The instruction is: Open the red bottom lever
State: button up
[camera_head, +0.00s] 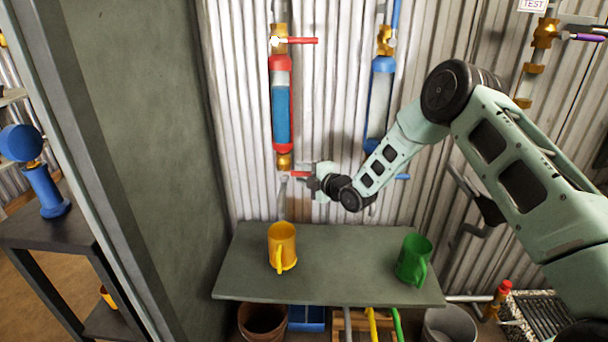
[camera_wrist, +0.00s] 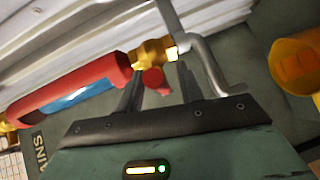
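The red bottom lever (camera_head: 299,174) sticks out to the right from the brass valve (camera_head: 285,160) at the foot of the red riser (camera_head: 281,105), which has a blue-filled sight glass. My gripper (camera_head: 310,183) is at the lever's free end, partly hidden by its own wrist in the head view. In the wrist view, the round red end of the lever (camera_wrist: 152,79) shows between the two dark fingertips of my gripper (camera_wrist: 158,82). The fingers stand apart, with a gap visible around the lever end. Contact cannot be told.
A red top lever (camera_head: 303,41) is on the same riser. A blue riser (camera_head: 379,100) stands to the right. A bent grey pipe (camera_wrist: 205,62) runs close beside the fingers. Below is a green shelf (camera_head: 335,262) with a yellow mug (camera_head: 281,245) and a green mug (camera_head: 412,258).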

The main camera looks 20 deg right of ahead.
grip_shut()
